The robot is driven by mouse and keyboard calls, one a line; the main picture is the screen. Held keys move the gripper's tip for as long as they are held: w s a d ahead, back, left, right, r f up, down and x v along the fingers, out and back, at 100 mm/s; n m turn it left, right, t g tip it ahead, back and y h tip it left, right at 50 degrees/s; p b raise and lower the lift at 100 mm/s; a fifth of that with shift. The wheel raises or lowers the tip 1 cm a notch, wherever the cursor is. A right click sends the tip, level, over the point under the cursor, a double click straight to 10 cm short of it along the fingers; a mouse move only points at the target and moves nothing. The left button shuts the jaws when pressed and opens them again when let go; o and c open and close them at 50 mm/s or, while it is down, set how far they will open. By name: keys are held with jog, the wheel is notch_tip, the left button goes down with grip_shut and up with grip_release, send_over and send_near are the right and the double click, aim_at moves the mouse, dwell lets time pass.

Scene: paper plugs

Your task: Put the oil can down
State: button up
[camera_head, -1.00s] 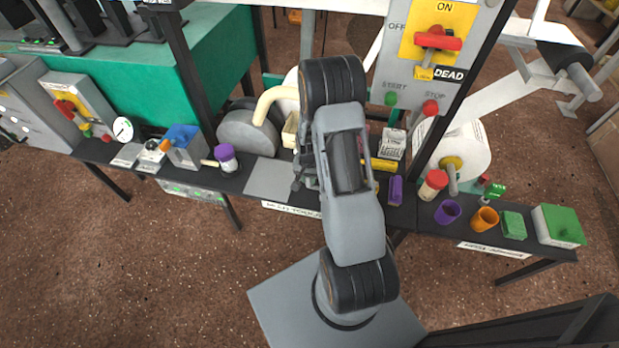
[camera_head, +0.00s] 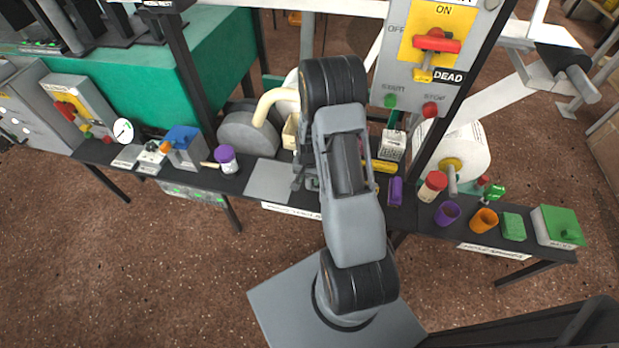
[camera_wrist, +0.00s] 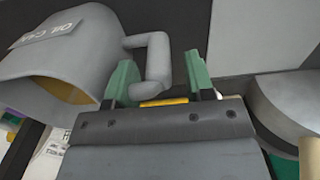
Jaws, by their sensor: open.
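The can's round rim faces the lower left of the wrist view. Whether its base rests on the bench is not clear. In the head view my arm hides most of the can and the fingers.
Right of my arm are a purple block (camera_head: 395,191), a red-lidded jar (camera_head: 432,187) and a yellow bar (camera_head: 383,166). A grey wheel (camera_head: 248,134) stands behind.

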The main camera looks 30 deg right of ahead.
notch_tip(320, 180, up, 11)
jog(key=p, duration=0.2)
jog(key=shift+p, duration=0.35)
jog(key=s+a+r+n+t, duration=0.1)
jog(key=s+a+r+n, duration=0.3)
jog(key=r, duration=0.6)
jog(key=s+a+r+n+t, duration=0.2)
jog(key=s+a+r+n, duration=0.2)
jog(key=s+a+r, duration=0.4)
jog(key=shift+s+a+r+n, duration=0.2)
jog(key=shift+s+r+n, duration=0.2)
jog(key=shift+s+r, duration=0.45)
